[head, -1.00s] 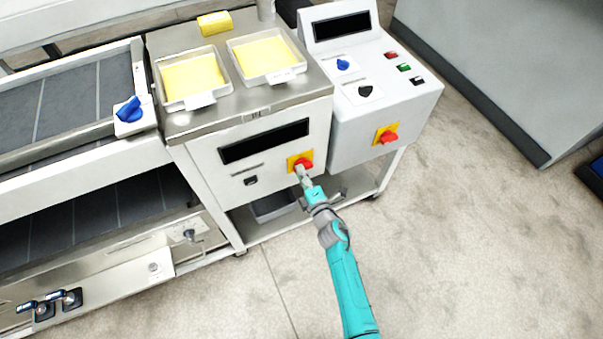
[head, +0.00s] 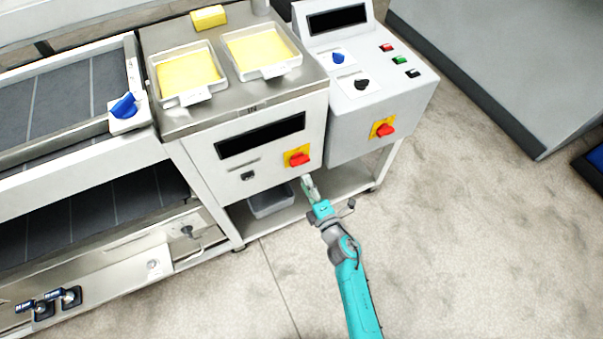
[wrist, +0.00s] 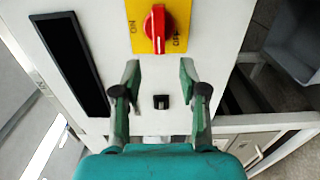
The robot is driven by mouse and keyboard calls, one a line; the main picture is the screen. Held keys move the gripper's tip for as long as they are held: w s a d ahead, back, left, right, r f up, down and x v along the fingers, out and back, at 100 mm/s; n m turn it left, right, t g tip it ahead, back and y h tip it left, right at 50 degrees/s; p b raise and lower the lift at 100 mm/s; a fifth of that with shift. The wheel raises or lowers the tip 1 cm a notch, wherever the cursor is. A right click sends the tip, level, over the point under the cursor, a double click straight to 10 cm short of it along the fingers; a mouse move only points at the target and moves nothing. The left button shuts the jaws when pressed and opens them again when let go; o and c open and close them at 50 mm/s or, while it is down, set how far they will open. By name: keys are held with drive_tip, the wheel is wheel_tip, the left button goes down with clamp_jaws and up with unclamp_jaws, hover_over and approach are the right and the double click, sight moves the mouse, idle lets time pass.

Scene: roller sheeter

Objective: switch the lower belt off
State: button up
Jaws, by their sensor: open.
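A red rotary switch on a yellow plate (head: 299,157) is on the front of the white cabinet, below the right end of a black display (head: 260,135). In the wrist view the red switch (wrist: 158,27) is at the top, its grip upright in the picture, with ON/OFF lettering either side. My gripper (head: 308,182) is just below the switch in the head view, apart from it. In the wrist view its fingers (wrist: 160,82) are open and empty, with a small black switch (wrist: 161,101) visible between them. The lower belt (head: 95,212) lies at left.
A second red switch on yellow (head: 382,129) is on the grey control box at right, with blue and black knobs and push buttons. A blue knob (head: 124,107) is by the upper belt. A grey bin (head: 270,201) stands on the lower shelf. Floor at right is clear.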

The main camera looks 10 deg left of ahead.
drive_tip(key=shift+v, duration=2.55)
drive_tip(key=s+d+r+m+t+h, duration=0.1)
drive_tip(key=s+d+r+m+h, duration=0.15)
drive_tip(key=s+d+m, duration=0.65)
drive_tip(key=s+d+r+m+t+h, duration=0.1)
drive_tip(key=s+d+r+m+h, duration=0.3)
drive_tip(key=s, duration=0.8)
drive_tip(key=s+d+r+m+h, duration=0.1)
drive_tip(key=s+d+r+m, duration=0.1)
drive_tip(key=s+r+m, duration=0.2)
drive_tip(key=s+d+r+m+g+h, duration=0.1)
drive_tip(key=s+d+r+m, duration=0.2)
drive_tip(key=s, duration=0.4)
drive_tip(key=s+d+r+m+g+h, duration=0.1)
drive_tip(key=s+d+r+m, duration=0.1)
drive_tip(key=s+r+m, duration=0.3)
drive_tip(key=shift+s+d, duration=0.4)
drive_tip(key=shift+s, duration=0.35)
drive_tip(key=shift+r+h, duration=0.1)
drive_tip(key=shift+h, duration=0.15)
